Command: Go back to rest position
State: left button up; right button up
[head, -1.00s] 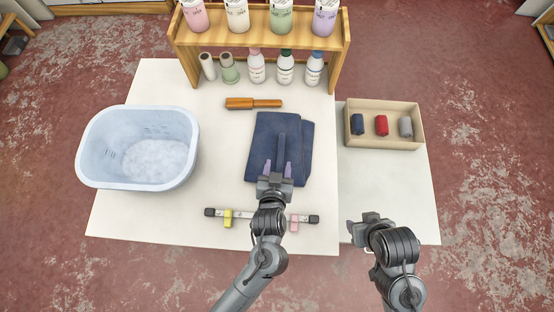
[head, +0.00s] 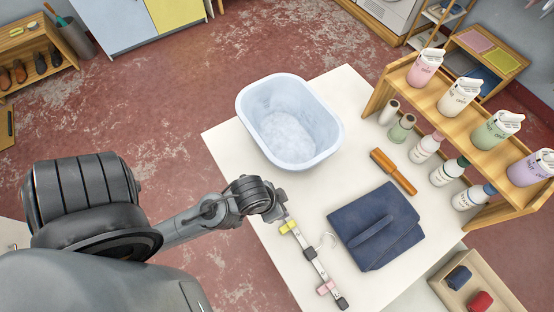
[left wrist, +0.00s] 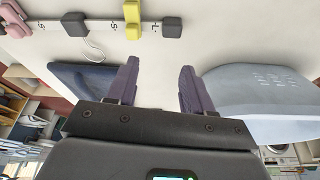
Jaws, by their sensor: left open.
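My left gripper (head: 275,208) is near the table's near-left edge, by the black end of the clip hanger (head: 311,256). Its fingers are hard to make out in the head view. In the left wrist view my left gripper (left wrist: 158,88) has its two purple fingers apart with nothing between them. The hanger, with yellow and pink clips and a wire hook, lies on the table; it also shows in the left wrist view (left wrist: 100,27). A folded dark blue cloth (head: 365,240) lies beyond it, apart from the gripper. My right gripper is out of view.
A pale blue tub (head: 245,95) stands on the white table (head: 352,95), near the left arm. A brown-handled tool (head: 393,171), several bottles and a wooden shelf (head: 455,105) are further right. A box (head: 445,292) with rolled cloths is at lower right.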

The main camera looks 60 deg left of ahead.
pick_arm(q)
jog(key=shift+s+a+r, duration=0.2)
jog(key=shift+s+a, duration=0.3)
notch_tip(320, 180, up, 15)
jog(key=p, duration=1.5)
jog(key=shift+r, duration=0.1)
